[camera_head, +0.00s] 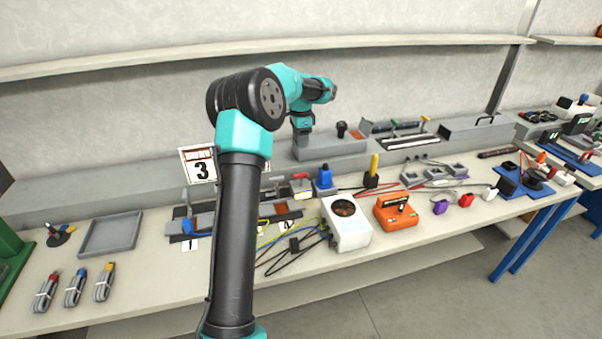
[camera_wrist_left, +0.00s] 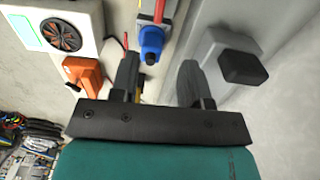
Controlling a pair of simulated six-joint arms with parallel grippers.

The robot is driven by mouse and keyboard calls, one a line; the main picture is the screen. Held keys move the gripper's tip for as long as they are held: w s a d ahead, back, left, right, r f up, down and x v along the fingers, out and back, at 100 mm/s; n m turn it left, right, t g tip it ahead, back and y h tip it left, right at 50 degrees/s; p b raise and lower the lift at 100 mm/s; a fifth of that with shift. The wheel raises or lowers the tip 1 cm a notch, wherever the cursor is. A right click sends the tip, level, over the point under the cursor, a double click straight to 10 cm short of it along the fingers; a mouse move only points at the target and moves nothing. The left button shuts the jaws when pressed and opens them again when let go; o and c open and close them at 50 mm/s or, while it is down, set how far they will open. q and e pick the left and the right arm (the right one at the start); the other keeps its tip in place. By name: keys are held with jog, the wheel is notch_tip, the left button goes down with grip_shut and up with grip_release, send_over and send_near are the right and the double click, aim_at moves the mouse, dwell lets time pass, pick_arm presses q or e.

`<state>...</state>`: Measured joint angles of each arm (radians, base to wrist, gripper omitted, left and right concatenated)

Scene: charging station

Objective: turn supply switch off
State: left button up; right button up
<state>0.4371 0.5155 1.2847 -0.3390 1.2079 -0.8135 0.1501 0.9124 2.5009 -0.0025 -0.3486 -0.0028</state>
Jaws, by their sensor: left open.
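No label marks the supply switch. A long grey box (camera_head: 335,147) stands on the back ledge with a black knob (camera_head: 341,128) upright on top. In the left wrist view the knob (camera_wrist_left: 243,67) is to the right of my fingers, apart from them. My left gripper (camera_head: 302,130) points down over the left part of that box. In the left wrist view its two dark fingers (camera_wrist_left: 157,78) are spread with nothing held between them. The blue connector (camera_wrist_left: 151,44) shows just beyond the gap. My right gripper is in neither view.
On the bench below stand a blue connector (camera_head: 324,178), a white box with a round grille (camera_head: 346,222) and an orange device (camera_head: 396,212). Loose cables (camera_head: 290,246) lie in front. My left arm hides part of the bench. A flat grey tray (camera_head: 110,235) is at left.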

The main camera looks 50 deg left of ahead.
aim_at(301, 175)
pick_arm(q)
notch_tip(301, 175, down, 15)
jog(key=shift+r, duration=0.1)
dwell(0.4)
grip_shut()
dwell(0.4)
